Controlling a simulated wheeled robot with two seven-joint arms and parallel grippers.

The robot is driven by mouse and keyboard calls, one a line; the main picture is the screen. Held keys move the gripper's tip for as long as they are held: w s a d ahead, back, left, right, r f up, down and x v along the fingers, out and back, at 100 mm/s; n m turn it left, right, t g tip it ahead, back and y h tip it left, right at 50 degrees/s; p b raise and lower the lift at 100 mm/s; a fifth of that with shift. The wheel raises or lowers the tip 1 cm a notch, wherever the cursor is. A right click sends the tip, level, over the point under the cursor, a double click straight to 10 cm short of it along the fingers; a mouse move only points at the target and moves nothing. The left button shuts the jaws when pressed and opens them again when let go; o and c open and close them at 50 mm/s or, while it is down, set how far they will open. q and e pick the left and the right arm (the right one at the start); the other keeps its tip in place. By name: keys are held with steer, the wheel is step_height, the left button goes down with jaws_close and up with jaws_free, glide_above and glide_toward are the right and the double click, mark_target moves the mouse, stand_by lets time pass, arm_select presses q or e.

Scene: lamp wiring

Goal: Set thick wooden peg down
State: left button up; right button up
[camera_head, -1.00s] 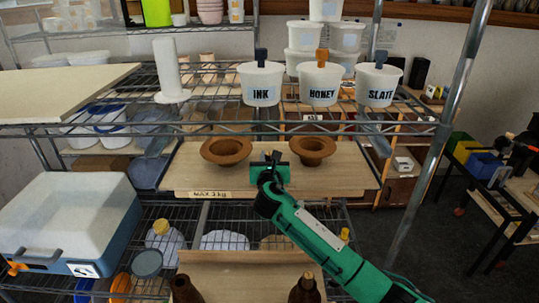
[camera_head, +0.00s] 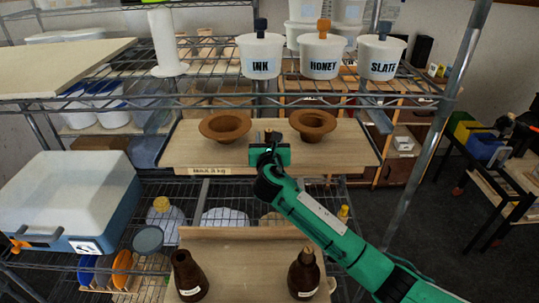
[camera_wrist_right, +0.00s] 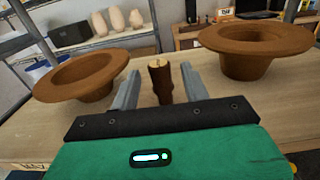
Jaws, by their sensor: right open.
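The thick wooden peg (camera_wrist_right: 161,85) stands upright on the wooden shelf board in the right wrist view. It is brown with a paler top, between the two grey fingers of my right gripper (camera_wrist_right: 160,74). The fingers are apart, with a visible gap on each side of the peg. In the head view my right gripper (camera_head: 270,150) is low over the board (camera_head: 340,155), and the peg (camera_head: 272,137) shows just behind it. My left gripper is out of view.
Brown brimmed bowls stand left (camera_head: 225,126) and right (camera_head: 313,124) of the peg, close to the gripper. Tubs marked INK (camera_head: 260,58), HONEY (camera_head: 321,58) and SLATE (camera_head: 382,60) stand on the rack above. Two dark bottles (camera_head: 190,276) (camera_head: 304,273) stand on the lower board.

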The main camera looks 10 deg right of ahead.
steer(key=s+a+b, duration=0.2)
steer(key=s, duration=0.7)
steer(key=shift+s+d, duration=0.1)
